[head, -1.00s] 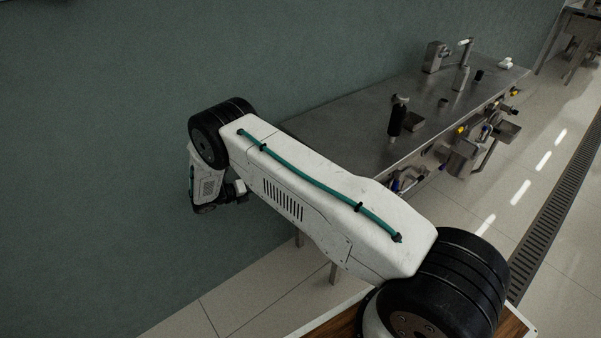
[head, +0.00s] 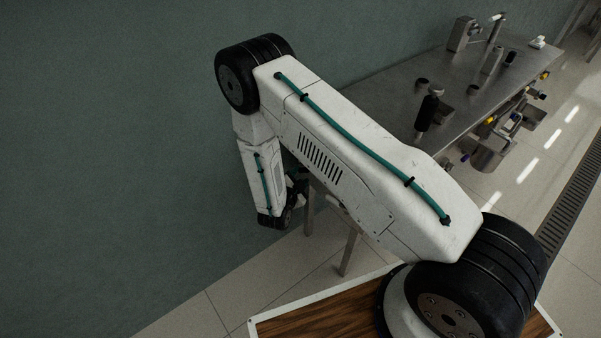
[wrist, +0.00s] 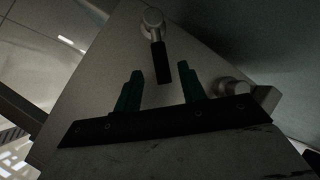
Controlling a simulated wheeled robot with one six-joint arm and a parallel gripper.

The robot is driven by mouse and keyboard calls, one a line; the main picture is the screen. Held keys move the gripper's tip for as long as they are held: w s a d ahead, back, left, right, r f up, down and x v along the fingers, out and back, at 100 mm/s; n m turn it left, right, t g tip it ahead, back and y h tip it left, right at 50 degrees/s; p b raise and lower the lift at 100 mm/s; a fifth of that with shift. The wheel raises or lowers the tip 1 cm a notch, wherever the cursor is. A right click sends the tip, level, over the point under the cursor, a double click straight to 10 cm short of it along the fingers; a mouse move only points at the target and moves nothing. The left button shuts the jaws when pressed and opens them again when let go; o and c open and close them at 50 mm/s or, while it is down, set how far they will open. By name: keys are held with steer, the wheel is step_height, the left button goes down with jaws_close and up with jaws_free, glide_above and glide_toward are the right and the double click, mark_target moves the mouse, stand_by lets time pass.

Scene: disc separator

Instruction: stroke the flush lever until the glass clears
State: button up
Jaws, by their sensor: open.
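In the head view a black and silver upright piece (head: 429,108) stands on the steel bench (head: 385,98).
A metal block (head: 462,33) and a post (head: 495,50) stand at the bench's far end. Pipes and yellow fittings (head: 490,121) hang along its right edge. A round metal part (wrist: 231,87) lies right of my fingers. A green wall is behind.

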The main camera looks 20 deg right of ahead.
mark_target(303, 172)
steer(key=shift+x, duration=1.75)
steer(key=shift+c, duration=0.3)
